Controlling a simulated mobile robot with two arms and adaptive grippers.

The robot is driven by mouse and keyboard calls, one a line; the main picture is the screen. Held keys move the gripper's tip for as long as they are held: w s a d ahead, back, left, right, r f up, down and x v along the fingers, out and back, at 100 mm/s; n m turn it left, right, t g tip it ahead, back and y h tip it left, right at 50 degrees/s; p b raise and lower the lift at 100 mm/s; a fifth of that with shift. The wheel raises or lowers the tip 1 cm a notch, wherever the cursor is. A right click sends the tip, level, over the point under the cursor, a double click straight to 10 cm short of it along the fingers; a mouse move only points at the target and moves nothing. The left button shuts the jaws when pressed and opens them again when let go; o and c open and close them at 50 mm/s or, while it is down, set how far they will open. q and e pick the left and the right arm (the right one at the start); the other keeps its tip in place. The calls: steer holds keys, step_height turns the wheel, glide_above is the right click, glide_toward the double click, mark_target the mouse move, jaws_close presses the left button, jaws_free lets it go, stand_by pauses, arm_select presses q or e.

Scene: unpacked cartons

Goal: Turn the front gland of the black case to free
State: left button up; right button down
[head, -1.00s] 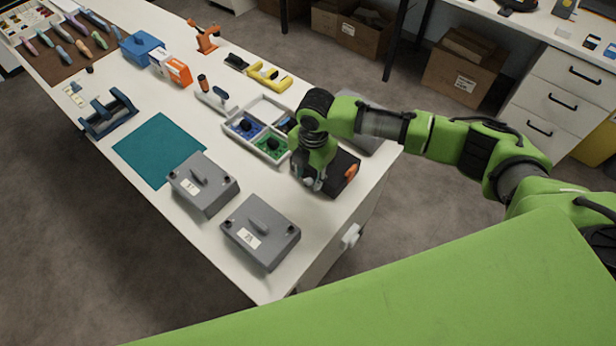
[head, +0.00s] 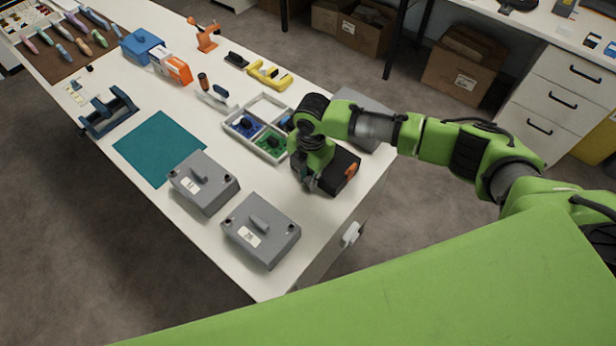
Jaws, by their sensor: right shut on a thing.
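The black case (head: 334,178) sits near the right edge of the white table, with an orange part (head: 351,170) on its right side. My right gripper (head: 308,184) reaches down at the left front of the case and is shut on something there. The gripper and wrist hide the front gland, so I cannot see its position. My left gripper is not in view.
Two grey cases (head: 203,196) (head: 278,242) stand in front, and another grey case (head: 372,110) stands behind my arm. A divided tray (head: 242,148) with blue and green parts lies left of the black case. A teal mat (head: 152,158) lies further left.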

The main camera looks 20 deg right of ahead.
steer(key=shift+w, duration=0.1)
steer(key=shift+w+a+g+h+b, duration=0.15)
steer(key=shift+g+h+b, duration=0.2)
steer(key=shift+g+h, duration=0.2)
steer(key=shift+f+g+b, duration=0.15)
steer(key=shift+g+b, duration=0.2)
steer(key=shift+g, duration=0.1)
steer(key=g+b, duration=0.1)
steer(key=b, duration=0.1)
steer(key=g+h+b, duration=0.1)
steer(key=b, duration=0.2)
steer(key=g+h+b, duration=0.1)
steer(key=b, duration=0.1)
steer(key=shift+w+a+f+b, duration=0.15)
steer(key=shift+w+f+b, duration=0.1)
steer(key=shift+b, duration=0.1)
steer(key=shift+r+g+h+b, duration=0.25)
steer(key=shift+g+h+b, duration=0.1)
steer(key=shift+b, duration=0.4)
steer(key=c, duration=1.9)
jaws_free()
steer(key=shift+w+r, duration=0.1)
steer(key=shift+r, duration=0.05)
